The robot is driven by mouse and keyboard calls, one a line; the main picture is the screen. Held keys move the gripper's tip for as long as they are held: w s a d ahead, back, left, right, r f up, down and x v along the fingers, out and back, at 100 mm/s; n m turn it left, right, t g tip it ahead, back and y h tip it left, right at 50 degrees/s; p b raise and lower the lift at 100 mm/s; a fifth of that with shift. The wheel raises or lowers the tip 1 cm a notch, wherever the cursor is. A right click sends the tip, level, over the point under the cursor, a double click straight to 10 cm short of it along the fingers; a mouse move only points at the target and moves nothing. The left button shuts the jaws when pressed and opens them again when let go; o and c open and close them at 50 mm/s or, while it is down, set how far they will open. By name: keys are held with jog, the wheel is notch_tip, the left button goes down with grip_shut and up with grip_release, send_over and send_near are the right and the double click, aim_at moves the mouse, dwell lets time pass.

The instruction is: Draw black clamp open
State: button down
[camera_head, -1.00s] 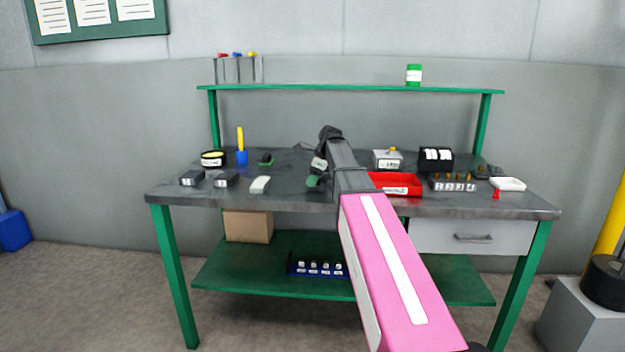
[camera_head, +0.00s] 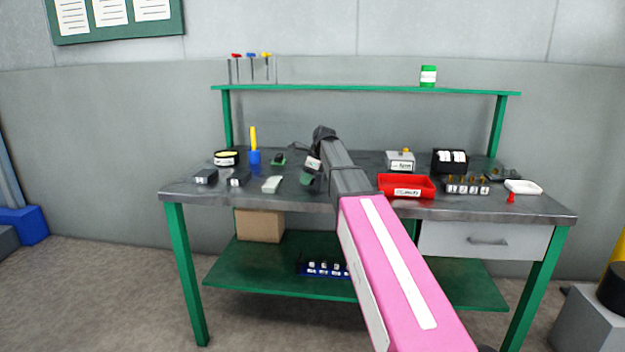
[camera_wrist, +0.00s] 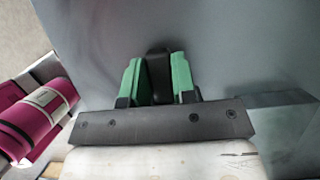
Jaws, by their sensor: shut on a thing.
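My gripper (camera_wrist: 157,82) has green fingers and is shut on the black clamp (camera_wrist: 158,68) in the wrist view. Only a rounded, upright black part of the clamp shows between the two fingers; the rest is hidden or out of sight. In the head view my gripper (camera_head: 307,180) is low over the left-middle of the bench top, with one green finger visible. The clamp is not distinguishable there, hidden by my gripper and arm. I cannot tell whether the clamp touches the bench or how far open it is.
Left of my gripper on the workbench (camera_head: 350,208) are a pale block (camera_head: 272,184), dark labelled blocks (camera_head: 239,178) and a blue holder (camera_head: 254,157). A red tray (camera_head: 406,186) stands close on the right. A green shelf (camera_head: 365,90) spans the back. Bare bench lies in front.

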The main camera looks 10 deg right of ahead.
aim_at(317, 178)
jog(key=shift+a, duration=0.1)
jog(key=c, duration=0.9)
grip_release()
jog(key=shift+r, duration=0.1)
jog(key=v, duration=1)
jog(key=shift+d+r, duration=0.25)
jog(key=shift+r, duration=0.05)
